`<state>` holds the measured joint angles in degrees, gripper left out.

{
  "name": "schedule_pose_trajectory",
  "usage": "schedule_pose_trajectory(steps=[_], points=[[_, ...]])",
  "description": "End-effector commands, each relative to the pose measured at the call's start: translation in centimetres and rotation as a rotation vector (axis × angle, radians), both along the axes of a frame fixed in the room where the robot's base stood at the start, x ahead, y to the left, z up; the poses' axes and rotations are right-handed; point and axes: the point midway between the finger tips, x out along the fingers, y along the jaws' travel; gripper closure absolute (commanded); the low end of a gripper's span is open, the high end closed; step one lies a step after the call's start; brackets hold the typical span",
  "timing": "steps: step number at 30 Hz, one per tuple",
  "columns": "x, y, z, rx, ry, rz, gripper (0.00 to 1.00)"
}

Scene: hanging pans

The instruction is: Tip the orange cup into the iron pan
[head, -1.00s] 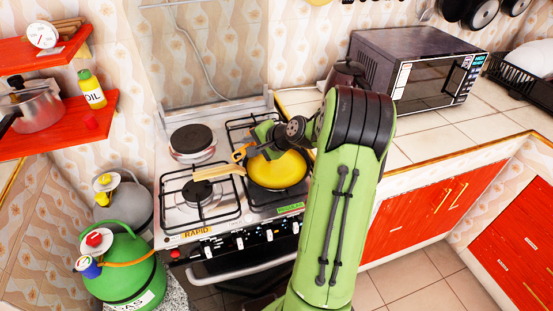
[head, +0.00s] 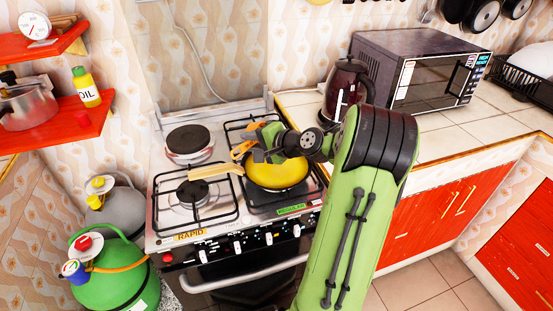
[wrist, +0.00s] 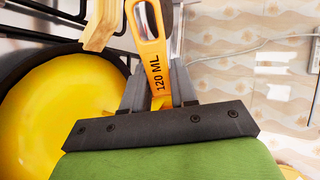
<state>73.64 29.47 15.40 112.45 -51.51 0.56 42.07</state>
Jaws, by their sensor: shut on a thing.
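My gripper (head: 262,147) is shut on the orange cup (head: 242,150), a measuring cup, above the far left side of the iron pan (head: 214,172). In the wrist view, the orange handle marked "120 ML" (wrist: 155,62) sits between the fingers (wrist: 158,88). The cup's bowl is mostly out of sight there, so I cannot tell what is in it. The pan has a dark rim (wrist: 18,66) and a pale wooden handle pointing left. Its inside shows yellow (head: 277,178). It stands on the right side of the gas stove.
The stove (head: 165,232) has a free front left burner (head: 192,192) under the pan's handle. A dark kettle (head: 342,85) and a microwave (head: 425,75) stand on the counter to the right. Red shelves (head: 60,125) and a green gas bottle (head: 115,275) are left.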

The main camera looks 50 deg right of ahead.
Motion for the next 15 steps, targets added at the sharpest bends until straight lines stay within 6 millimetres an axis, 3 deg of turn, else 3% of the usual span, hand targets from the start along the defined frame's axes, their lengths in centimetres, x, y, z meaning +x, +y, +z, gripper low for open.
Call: schedule_pose_trajectory(steps=[6,15], points=[[-1.0,-0.3,-0.7,0.012,-0.124,-0.006,1.0],[-2.3,-0.3,-0.1,0.024,-0.267,-0.001,1.0]])
